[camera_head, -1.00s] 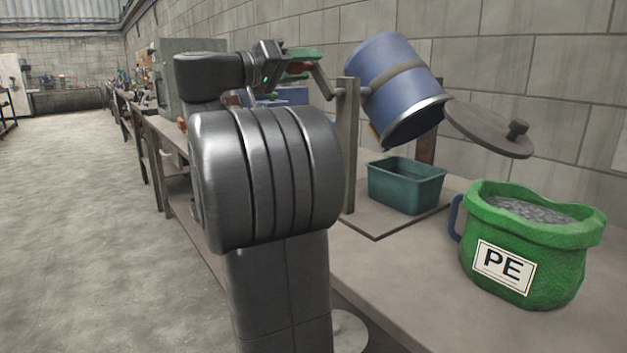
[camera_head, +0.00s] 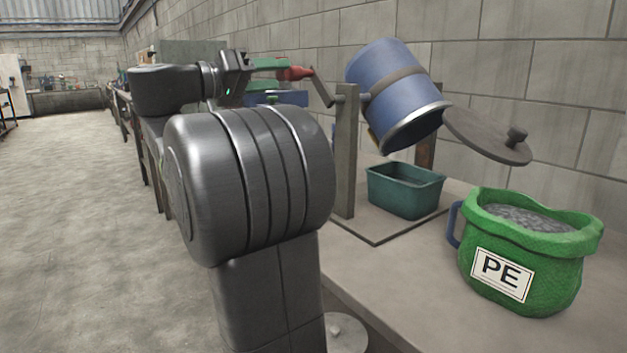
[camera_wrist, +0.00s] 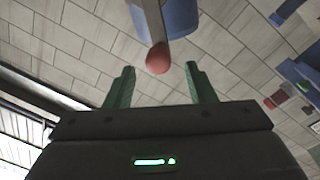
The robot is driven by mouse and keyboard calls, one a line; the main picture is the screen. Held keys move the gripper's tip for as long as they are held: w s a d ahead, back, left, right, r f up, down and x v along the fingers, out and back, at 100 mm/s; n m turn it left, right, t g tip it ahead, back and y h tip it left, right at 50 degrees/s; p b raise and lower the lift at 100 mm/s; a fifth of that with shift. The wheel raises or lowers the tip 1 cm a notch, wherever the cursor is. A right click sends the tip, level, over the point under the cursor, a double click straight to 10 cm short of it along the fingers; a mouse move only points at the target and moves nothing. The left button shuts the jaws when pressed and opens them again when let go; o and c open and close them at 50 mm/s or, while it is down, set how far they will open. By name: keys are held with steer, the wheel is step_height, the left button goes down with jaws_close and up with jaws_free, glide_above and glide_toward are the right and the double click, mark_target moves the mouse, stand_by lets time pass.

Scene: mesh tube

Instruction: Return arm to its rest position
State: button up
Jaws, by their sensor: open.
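My arm reaches up from the front with its black wrist turned toward the crank. My gripper (camera_head: 284,66) has green fingers, also seen in the wrist view (camera_wrist: 160,70), spread apart with nothing gripped between them. The crank's red handle (camera_head: 296,73) lies just past the fingertips; in the wrist view the red knob (camera_wrist: 158,58) shows ahead of the gap. The lower part of my fingers is partly hidden in the head view.
A teal bin (camera_head: 404,190) stands below the drum on the stand's base. A grey lid (camera_head: 487,136) hangs right of the drum. A green PE bag (camera_head: 530,250) of grey pellets is at the right of the bench. The floor (camera_head: 70,200) at left is clear.

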mark_target(300, 78)
steer(key=v, duration=0.6)
steer(key=b+x, duration=0.1)
steer(key=x, duration=1.2)
steer(key=shift+d+b, duration=0.15)
steer(key=shift+b, duration=0.25)
steer(key=shift+w+n+p, duration=0.25)
steer(key=shift+n+p, duration=0.25)
steer(key=shift+p, duration=0.15)
steer(key=shift+a+f+n, duration=0.2)
steer(key=shift+a+n, duration=0.05)
steer(key=shift+n, duration=0.05)
steer(key=shift+w+f+n, duration=0.1)
steer(key=shift+f+n, duration=0.15)
steer(key=shift+n, duration=0.05)
steer(key=shift+f, duration=0.1)
